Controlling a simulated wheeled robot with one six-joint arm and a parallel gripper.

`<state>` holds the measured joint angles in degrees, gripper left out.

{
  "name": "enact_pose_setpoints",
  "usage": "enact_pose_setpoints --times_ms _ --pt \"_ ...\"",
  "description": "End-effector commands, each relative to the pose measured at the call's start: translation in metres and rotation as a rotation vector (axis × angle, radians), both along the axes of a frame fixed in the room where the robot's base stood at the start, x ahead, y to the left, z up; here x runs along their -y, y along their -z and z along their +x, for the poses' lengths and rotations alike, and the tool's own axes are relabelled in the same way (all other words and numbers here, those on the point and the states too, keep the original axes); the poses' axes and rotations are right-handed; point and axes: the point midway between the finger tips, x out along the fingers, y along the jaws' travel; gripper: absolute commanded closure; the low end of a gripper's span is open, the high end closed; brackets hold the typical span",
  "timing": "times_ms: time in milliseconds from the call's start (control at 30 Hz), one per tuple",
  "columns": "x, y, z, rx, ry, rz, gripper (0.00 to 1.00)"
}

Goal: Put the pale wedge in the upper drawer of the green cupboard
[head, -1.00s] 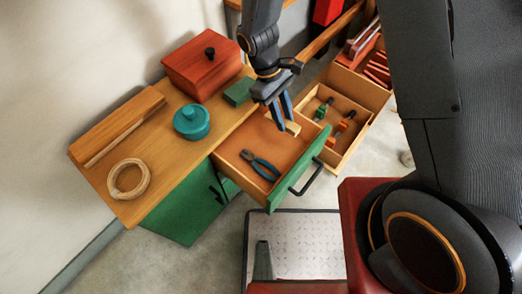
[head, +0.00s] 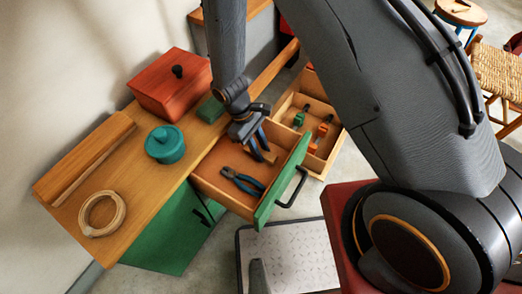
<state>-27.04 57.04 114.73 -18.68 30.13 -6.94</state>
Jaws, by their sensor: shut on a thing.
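The green cupboard (head: 168,232) stands under a wooden top, with its upper drawer (head: 213,183) pulled open. My gripper (head: 261,147) points down into the drawer near its back right part. It is shut on the pale wedge (head: 268,156), which shows only partly below the blue fingers. The wedge is low, at about the level of the drawer's inside; I cannot tell if it touches the floor of the drawer. Blue-handled pliers (head: 244,181) lie in the drawer, to the left of the wedge. The green drawer front (head: 280,180) has a dark bar handle.
On the top are a red lidded box (head: 171,88), a teal pot (head: 165,145), a wooden ring (head: 101,213), a wooden block (head: 84,157) and a green block (head: 211,109). Another open drawer or tray with clamps (head: 322,131) is just right of the drawer.

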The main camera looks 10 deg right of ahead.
Motion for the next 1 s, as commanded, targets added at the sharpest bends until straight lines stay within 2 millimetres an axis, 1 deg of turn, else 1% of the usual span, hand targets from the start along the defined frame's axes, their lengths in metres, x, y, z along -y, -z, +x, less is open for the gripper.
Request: enact_pose_setpoints --times_ms 33,67,300,433,467,533,567,867,1000 --pt "0.0 0.006 -0.001 -0.002 0.0 -0.001 0.99" --pt "0.0 0.008 0.0 -0.001 0.0 -0.001 0.99" --pt "0.0 0.008 0.0 0.0 -0.001 0.0 0.99" --pt "0.0 0.011 0.0 0.0 -0.001 0.0 0.99" --pt "0.0 0.01 0.0 0.0 -0.001 0.0 0.72" --pt "0.0 0.01 0.0 0.0 -0.001 0.0 0.6" --pt "0.0 0.01 0.0 0.0 -0.001 0.0 0.59" --pt "0.0 0.008 0.0 0.0 -0.001 0.0 0.59" --pt "-0.003 -0.002 0.003 0.003 -0.002 0.001 0.59"
